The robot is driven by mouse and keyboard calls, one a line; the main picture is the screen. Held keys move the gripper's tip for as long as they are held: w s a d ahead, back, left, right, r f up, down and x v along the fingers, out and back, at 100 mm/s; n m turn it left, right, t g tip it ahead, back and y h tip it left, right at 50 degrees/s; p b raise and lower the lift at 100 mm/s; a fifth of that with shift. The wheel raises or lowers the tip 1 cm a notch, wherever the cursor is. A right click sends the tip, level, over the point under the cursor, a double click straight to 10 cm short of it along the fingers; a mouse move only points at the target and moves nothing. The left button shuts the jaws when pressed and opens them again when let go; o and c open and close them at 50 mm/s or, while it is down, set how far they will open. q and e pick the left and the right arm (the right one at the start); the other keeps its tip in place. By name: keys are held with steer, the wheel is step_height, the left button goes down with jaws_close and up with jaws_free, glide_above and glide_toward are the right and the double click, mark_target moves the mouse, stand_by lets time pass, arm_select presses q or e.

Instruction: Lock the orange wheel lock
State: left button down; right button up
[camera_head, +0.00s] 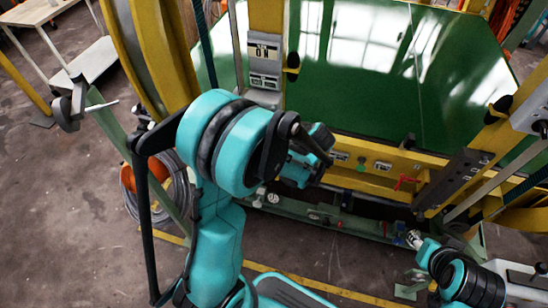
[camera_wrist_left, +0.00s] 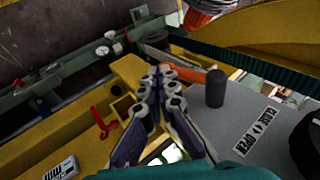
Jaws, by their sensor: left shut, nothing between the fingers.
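In the left wrist view, my left gripper (camera_wrist_left: 157,73) is shut and empty. Its fingertips are close to an orange bar (camera_wrist_left: 187,77), which looks like the orange wheel lock. The fingers hide part of the bar, and I cannot tell whether they touch it. A black knob (camera_wrist_left: 214,88) stands on a grey plate (camera_wrist_left: 204,124) just right of the fingers. In the head view, my left arm covers the middle, and its fingers do not show clearly. My right gripper (camera_head: 413,238) is low at the right, small and unclear.
A red handle (camera_wrist_left: 103,124) sits on the yellow frame left of my fingers. A gauge (camera_wrist_left: 102,50) is on the green rail behind. In the head view, a large green panel (camera_head: 365,75) fills the back, with a yellow beam (camera_head: 375,185) below it.

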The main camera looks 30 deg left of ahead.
arm_select(q)
steer(key=shift+s+a+f+b, duration=0.1)
steer(key=shift+a+f+b, duration=0.25)
steer(key=shift+a+f, duration=0.1)
arm_select(e)
steer(key=shift+f, duration=0.45)
arm_select(q)
steer(key=shift+a, duration=0.1)
arm_select(e)
steer(key=shift+f, duration=0.1)
